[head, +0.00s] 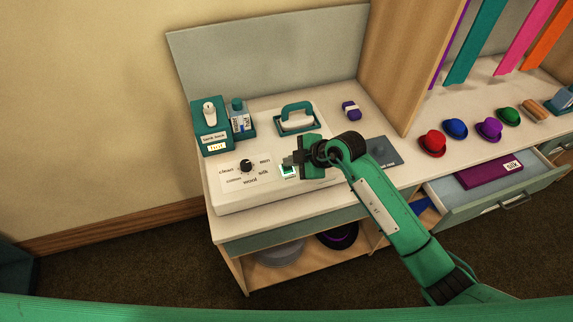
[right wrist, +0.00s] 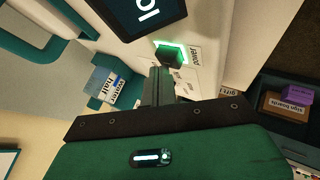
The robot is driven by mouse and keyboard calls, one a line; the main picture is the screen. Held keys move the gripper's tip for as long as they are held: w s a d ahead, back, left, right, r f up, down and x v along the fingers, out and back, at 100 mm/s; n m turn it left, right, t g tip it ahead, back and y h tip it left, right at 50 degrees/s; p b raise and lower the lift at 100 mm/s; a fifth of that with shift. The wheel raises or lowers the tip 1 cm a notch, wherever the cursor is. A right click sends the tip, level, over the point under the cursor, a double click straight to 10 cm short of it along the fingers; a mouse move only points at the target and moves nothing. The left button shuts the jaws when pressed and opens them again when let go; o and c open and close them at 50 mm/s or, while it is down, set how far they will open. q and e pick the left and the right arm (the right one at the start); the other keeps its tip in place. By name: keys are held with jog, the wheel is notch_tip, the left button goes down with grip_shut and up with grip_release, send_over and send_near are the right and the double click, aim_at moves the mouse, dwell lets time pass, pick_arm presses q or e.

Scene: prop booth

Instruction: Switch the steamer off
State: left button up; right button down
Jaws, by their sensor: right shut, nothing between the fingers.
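The steamer (head: 228,197) is a white base unit on the counter, with a black dial (head: 246,166) and printed fabric words around it. Its small switch (head: 288,170) glows green; the glowing switch also shows in the right wrist view (right wrist: 170,52). My right gripper (head: 291,160) is shut and empty, its fingertips right by the switch. In the right wrist view the shut fingers (right wrist: 160,82) point at the switch and appear very close; I cannot tell whether they touch it. My left gripper is not in view.
A teal-handled steam head (head: 297,118) rests behind my gripper. A teal box (head: 210,127) and a water bottle (head: 239,118) stand at the left back. Several small hats, including a red one (head: 432,143), stand right, above an open drawer (head: 500,192).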

aim_at(291, 168)
jog(key=shift+f, duration=0.15)
dwell(0.3)
jog(key=shift+s+f, duration=0.1)
jog(key=shift+f, duration=0.25)
jog(key=shift+r+p, duration=0.3)
jog(key=shift+p, duration=0.55)
notch_tip(291, 168, up, 6)
jog(key=p, duration=0.6)
jog(key=shift+r, duration=0.15)
